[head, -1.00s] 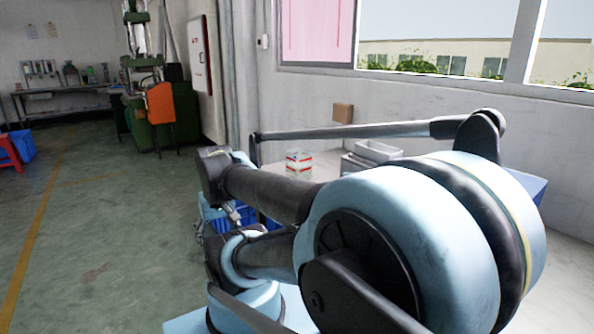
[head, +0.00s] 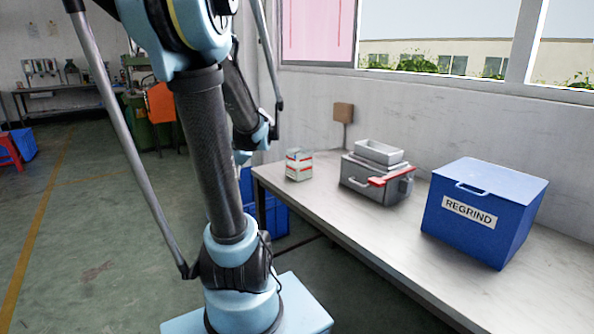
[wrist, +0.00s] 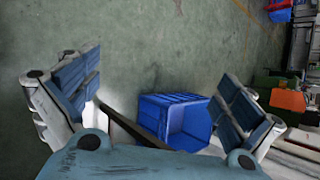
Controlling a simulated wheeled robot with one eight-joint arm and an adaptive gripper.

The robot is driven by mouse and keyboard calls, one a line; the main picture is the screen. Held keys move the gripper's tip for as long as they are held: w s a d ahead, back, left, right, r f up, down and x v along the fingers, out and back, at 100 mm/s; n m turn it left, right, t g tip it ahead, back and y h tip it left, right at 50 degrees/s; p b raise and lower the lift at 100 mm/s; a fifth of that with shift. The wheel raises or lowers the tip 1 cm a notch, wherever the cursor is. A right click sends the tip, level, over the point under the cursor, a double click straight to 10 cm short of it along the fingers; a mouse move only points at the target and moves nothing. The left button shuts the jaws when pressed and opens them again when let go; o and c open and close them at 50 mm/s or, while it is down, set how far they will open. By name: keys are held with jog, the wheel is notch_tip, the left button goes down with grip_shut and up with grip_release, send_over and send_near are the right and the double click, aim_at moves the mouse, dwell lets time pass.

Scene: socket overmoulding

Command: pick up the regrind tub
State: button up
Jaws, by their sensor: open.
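The regrind tub (head: 505,225) is a blue lidded box with a white "REGRIND" label and a light handle on its lid. It stands upright on the right part of the bench in the head view. My gripper (wrist: 160,95) shows in the wrist view with its two blue-padded fingers wide apart and nothing between them. Beyond the fingers are the floor and a blue crate. The tub does not show in the wrist view, and my gripper is well away from it. In the head view the gripper is hidden.
The grey bench (head: 345,222) runs along the wall. A blue crate (wrist: 175,120) stands on the floor by the bench.

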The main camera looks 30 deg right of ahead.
aim_at(305, 154)
jog(key=w+d+r+m+t, duration=0.1)
jog(key=w+d+m+t, duration=0.1)
jog(key=d+m, duration=0.35)
jog(key=w+d+r+m+t, duration=0.1)
jog(key=w+d+m+t, duration=0.15)
jog(key=d, duration=0.65)
jog(key=w+d+r+m+t, duration=0.1)
jog(key=w+d+m+t, duration=0.15)
jog(key=d, duration=0.55)
jog(key=s+d+f+m+t+h, duration=0.1)
jog(key=s+d+m, duration=0.1)
jog(key=d, duration=0.3)
jog(key=s+d+f+m+t+h, duration=0.1)
jog(key=s+d+f+m, duration=0.1)
jog(key=d, duration=0.3)
jog(key=s+d+f+m+t+h, duration=0.1)
jog(key=s+d+m+t, duration=0.1)
jog(key=d, duration=0.4)
jog(key=shift+s+d+f+m, duration=0.1)
jog(key=shift+s+f+m, duration=0.2)
jog(key=shift+m, duration=0.35)
jog(key=shift+w+f, duration=0.15)
jog(key=shift+w, duration=0.45)
jog(key=shift+w+a, duration=0.15)
jog(key=shift+w, duration=1.5)
jog(key=shift+w+a, duration=0.15)
jog(key=shift+w, duration=1.45)
jog(key=c, duration=1.9)
